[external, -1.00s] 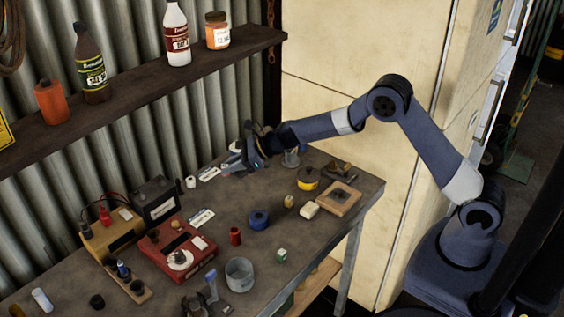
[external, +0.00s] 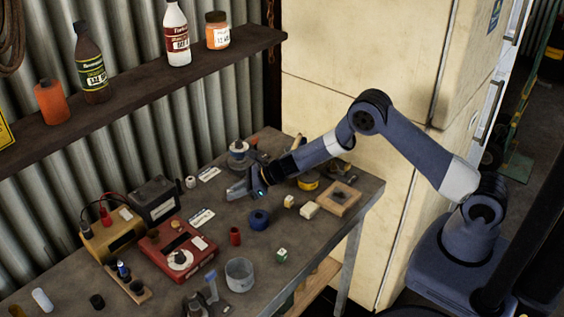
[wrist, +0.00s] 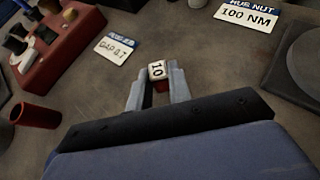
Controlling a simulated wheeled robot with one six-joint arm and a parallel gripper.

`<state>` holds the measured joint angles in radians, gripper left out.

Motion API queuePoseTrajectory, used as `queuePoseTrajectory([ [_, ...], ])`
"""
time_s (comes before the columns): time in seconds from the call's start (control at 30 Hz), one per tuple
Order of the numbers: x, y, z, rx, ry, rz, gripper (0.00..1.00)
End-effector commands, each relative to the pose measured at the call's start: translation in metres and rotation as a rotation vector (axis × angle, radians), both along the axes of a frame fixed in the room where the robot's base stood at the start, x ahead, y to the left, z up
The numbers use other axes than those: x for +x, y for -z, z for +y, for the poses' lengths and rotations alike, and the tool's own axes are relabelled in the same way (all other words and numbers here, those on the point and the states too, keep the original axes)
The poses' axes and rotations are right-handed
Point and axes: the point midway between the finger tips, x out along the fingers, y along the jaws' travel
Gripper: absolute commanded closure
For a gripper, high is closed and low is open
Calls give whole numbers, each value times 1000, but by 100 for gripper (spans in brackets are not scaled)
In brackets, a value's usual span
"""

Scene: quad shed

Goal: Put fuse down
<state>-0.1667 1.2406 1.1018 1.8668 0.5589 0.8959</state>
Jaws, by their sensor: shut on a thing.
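My gripper (external: 236,191) is over the middle of the workbench, behind and left of a blue ring-shaped roll (external: 259,219). In the wrist view my gripper (wrist: 157,88) is shut on the fuse (wrist: 157,71), a small block with a white top marked "10" and a red part below, partly hidden between the fingers. I cannot make out the fuse in the external view. Whether it touches the bench top (wrist: 205,62) is unclear.
A "GAP 0.7" card (wrist: 117,48), a red cylinder (wrist: 36,115) and a red box (wrist: 62,45) lie left; a "HUB NUT 100 NM" card (wrist: 248,15) lies at the upper right. A metal can (external: 240,275) stands nearer the front. Bare bench surrounds the gripper.

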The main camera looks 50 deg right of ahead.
Motion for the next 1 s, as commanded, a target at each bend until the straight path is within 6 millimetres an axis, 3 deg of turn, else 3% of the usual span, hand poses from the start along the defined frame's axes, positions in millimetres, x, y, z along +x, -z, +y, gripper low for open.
queuePoseTrajectory([
  [0.37,0,4,0,0,-1,0,100],
  [0.4,0,4,0,0,-1,0,80],
  [0.67,0,3,0,0,-1,0,59],
  [1.0,0,-1,0,0,-1,0,59],
])
